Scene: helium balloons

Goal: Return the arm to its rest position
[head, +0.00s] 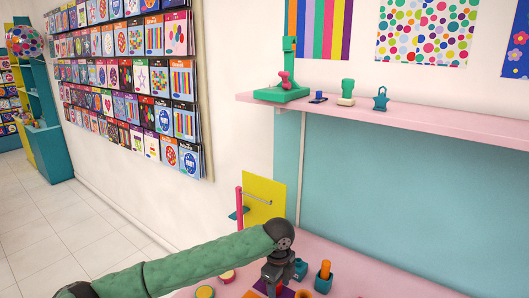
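My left arm, in a green sleeve, reaches in from the lower left of the head view. Its dark gripper (273,283) points down over the pink table (345,277), near the bottom edge of the view. The fingertips are small and dark, so I cannot tell whether they are open or shut, or whether anything is between them. My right gripper is not in view.
A teal cup (299,270) and a teal holder (322,284) with an orange cylinder stand right of the gripper. Round tins (205,292) lie to its left. A yellow panel (264,200) stands behind. A pink shelf (420,120) with several small items hangs above.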

